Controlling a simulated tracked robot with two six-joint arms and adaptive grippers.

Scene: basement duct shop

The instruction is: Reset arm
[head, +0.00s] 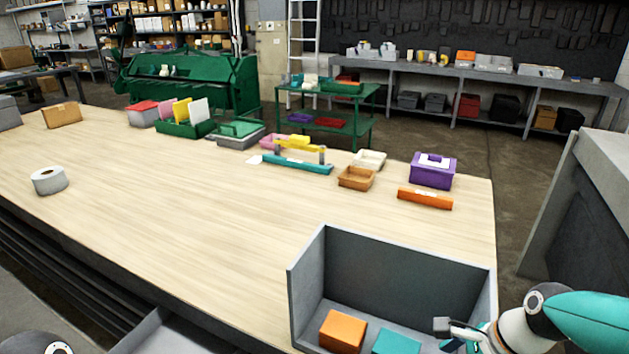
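My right arm comes in at the lower right corner. Its gripper (455,334) is at the right end of a grey open-fronted bin (395,262), low and close to a teal block (397,341) inside it. Only part of this gripper shows, so I cannot tell whether it is open or shut. An orange block (343,331) lies in the bin left of the teal one. My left gripper is out of view; only a bit of my own body shows at the bottom left edge.
The wooden bench is clear in the middle. A tape roll (49,180) lies at left. A purple box (433,171), orange bar (425,199), brown tray (356,178) and teal tool (297,164) stand along the far edge. A grey cabinet (592,200) stands at right.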

